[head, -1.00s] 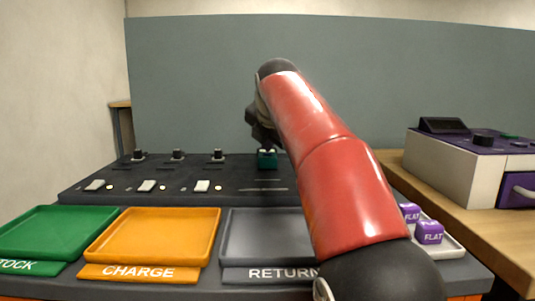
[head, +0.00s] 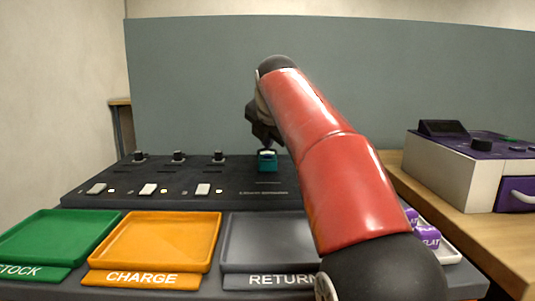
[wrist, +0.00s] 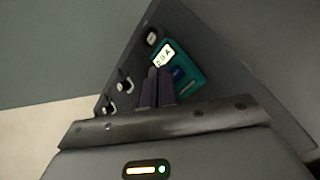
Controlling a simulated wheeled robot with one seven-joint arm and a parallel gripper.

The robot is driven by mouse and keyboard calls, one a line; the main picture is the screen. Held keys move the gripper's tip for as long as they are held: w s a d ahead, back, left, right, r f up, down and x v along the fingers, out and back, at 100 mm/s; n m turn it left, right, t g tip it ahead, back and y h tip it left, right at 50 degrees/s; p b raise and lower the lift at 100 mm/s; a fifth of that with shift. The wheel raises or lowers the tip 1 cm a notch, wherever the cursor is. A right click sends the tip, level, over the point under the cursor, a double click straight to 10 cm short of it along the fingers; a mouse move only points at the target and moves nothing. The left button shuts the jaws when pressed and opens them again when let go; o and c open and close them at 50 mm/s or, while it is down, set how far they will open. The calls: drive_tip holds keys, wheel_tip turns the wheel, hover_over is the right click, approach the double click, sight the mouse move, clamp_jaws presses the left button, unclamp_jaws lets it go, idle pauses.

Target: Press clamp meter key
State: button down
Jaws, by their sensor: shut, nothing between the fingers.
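The clamp meter is a small teal device (head: 267,164) on the dark bench panel, below my gripper in the head view. In the wrist view its teal body (wrist: 199,84) shows with a lit white display (wrist: 165,55) and a blue key (wrist: 178,73). My gripper (wrist: 158,74) is shut and empty. In the wrist view its fingertips lie just below the display and to the left of the blue key. In the head view my gripper (head: 265,146) is just above the meter. I cannot tell whether the tips touch it.
Several black knobs and white switches line the dark panel (head: 100,183) to the left. Green (head: 50,235), orange (head: 150,240) and grey (head: 265,240) trays sit in front. Purple FLAT blocks (head: 428,237) and a white-purple machine (head: 455,165) stand right of my arm.

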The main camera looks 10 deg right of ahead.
sight(268, 159)
wheel_tip(268, 159, up, 5)
drive_tip(key=p, duration=0.4)
drive_tip(key=shift+s, duration=0.1)
idle(0.7)
